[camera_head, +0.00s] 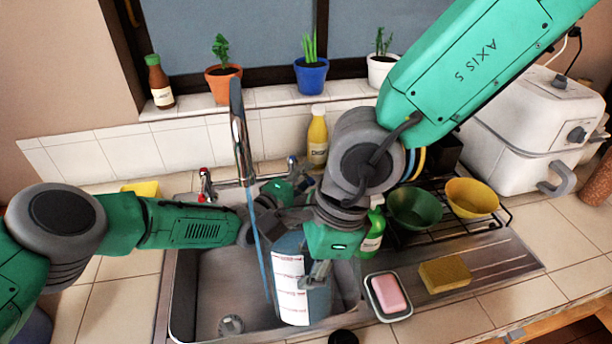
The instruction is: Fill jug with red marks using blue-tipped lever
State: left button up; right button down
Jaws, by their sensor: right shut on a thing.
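The jug with red marks (291,284) is a translucent bluish vessel with red print on a white label. It stands or is held upright in the sink. My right gripper (319,272) is shut on its right side. The blue-tipped lever (293,163) is at the right of the tap (241,140). My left gripper (290,190) is just below and beside that lever; its fingers are small and partly hidden, so contact and opening are unclear. A thin blue water stream (257,243) runs from the spout down along the jug's left side; whether it enters the jug is unclear.
A red-tipped lever (203,178) is left of the tap. A yellow bottle (317,139) stands behind the sink (172,300). Right of it are a green bottle (371,235), green bowl (414,208), yellow bowl (471,197), soap dish (401,313) and sponge (445,274).

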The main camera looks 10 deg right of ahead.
pick_arm(q)
grip_shut()
jog(key=shift+s+a+f+m+g+h, duration=0.1)
jog(key=shift+a+m+g+h, duration=0.35)
jog(key=shift+g, duration=0.4)
jog(key=shift+s+a+f+m+g+h, duration=0.1)
jog(key=shift+a+m+g+h, duration=0.25)
jog(key=shift+m+g, duration=0.4)
jog(key=shift+s+a+m+g+h, duration=0.1)
jog(key=shift+a+m+g+h, duration=0.15)
jog(key=shift+m+g+h, duration=0.45)
grip_release()
jog(key=shift+w+a, duration=0.1)
jog(key=shift+w, duration=0.05)
jog(key=shift+r, duration=0.1)
